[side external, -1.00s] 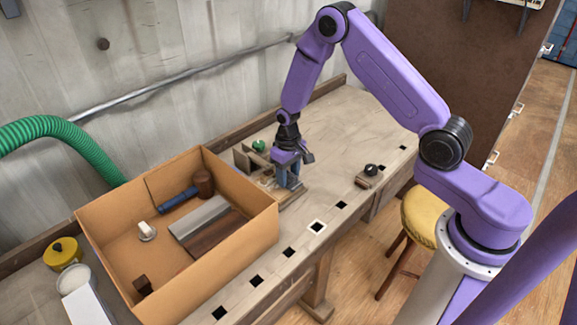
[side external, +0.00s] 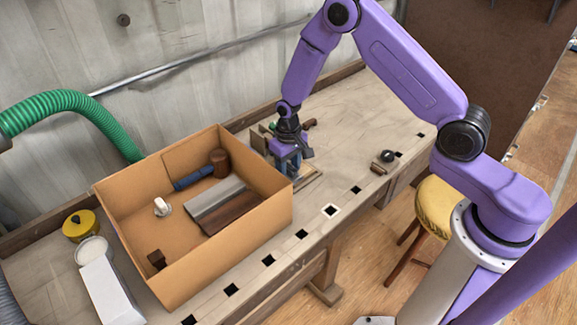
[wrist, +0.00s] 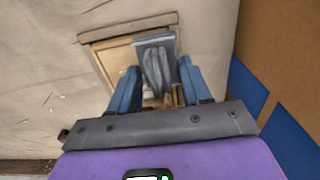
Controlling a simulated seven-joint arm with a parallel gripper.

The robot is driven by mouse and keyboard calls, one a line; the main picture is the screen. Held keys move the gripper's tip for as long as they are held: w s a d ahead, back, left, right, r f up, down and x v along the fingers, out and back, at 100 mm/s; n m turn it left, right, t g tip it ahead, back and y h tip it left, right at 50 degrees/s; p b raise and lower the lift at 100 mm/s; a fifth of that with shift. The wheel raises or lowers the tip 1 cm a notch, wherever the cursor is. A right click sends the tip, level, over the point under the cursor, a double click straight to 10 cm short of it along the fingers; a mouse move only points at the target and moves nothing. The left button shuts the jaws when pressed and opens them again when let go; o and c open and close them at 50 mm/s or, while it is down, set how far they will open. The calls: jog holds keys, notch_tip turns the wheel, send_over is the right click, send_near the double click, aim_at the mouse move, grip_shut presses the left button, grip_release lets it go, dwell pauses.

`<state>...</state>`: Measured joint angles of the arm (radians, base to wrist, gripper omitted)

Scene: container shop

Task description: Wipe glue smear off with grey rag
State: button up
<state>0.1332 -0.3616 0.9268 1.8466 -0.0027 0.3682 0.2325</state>
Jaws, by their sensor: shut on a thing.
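My gripper (wrist: 160,88) has blue fingers and is shut on the grey rag (wrist: 157,70), which is bunched between them. In the side external view my gripper (side external: 290,168) points down at the bench, close to the right end of the cardboard box. The rag is over a pale wooden panel with a raised edge (wrist: 120,57); I cannot tell whether it touches. A flat grey piece (wrist: 152,40) shows just beyond the fingers. I cannot make out the glue smear; the fingers and rag may cover it.
The open cardboard box (side external: 256,232) holds a mallet (side external: 195,178), grey and brown slabs and small items. A brown-handled thing (side external: 309,123) lies behind my gripper. A small black-knobbed block (side external: 385,159) sits to the right. The bench's right part is mostly clear.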

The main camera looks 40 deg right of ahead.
jog(key=shift+d, duration=2.9)
jog(key=shift+d+r, duration=0.15)
jog(key=shift+d, duration=0.1)
notch_tip(320, 180, up, 8)
send_over(348, 167)
notch_tip(348, 167, down, 5)
jog(key=shift+s+f, duration=0.1)
jog(key=shift+f, duration=2.3)
jog(key=shift+f, duration=0.1)
